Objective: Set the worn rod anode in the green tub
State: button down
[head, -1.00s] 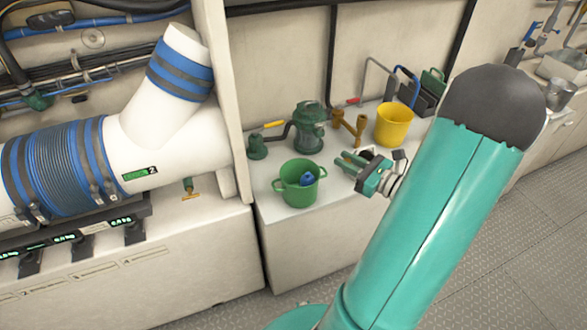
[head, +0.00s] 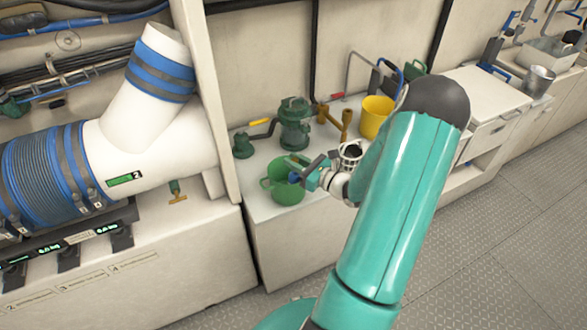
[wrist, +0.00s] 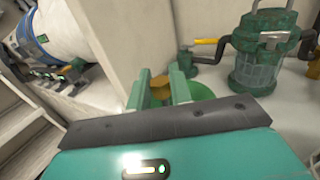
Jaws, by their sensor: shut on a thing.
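The green tub (head: 285,187), with side handles, stands on the white counter in the head view. Part of its green wall also shows behind my fingers in the wrist view (wrist: 203,91). My gripper (head: 304,177) is at the right side of the tub's mouth, with its fingers over the rim. In the wrist view its two green fingers (wrist: 160,82) are closed on a small tan-brown thing, likely the worn rod anode (wrist: 160,90). Most of it is hidden, and its depth against the tub is unclear. A blue object (head: 294,177) shows at the tub's mouth by my fingertips.
A green strainer-like housing (head: 294,124) with a yellow-handled pipe stands behind the tub. Brass fittings (head: 335,120) and a yellow bucket (head: 375,118) are to the right. A white partition (head: 212,100) rises at the left. Some counter in front of the tub is clear.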

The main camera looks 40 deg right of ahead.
jog(key=shift+w+a+f, duration=0.1)
jog(key=shift+w+f, duration=0.05)
jog(key=shift+f, duration=0.8)
jog(key=shift+w+f, duration=0.1)
jog(key=shift+f, duration=0.8)
jog(key=shift+f, duration=0.1)
jog(key=c, duration=1.3)
grip_release()
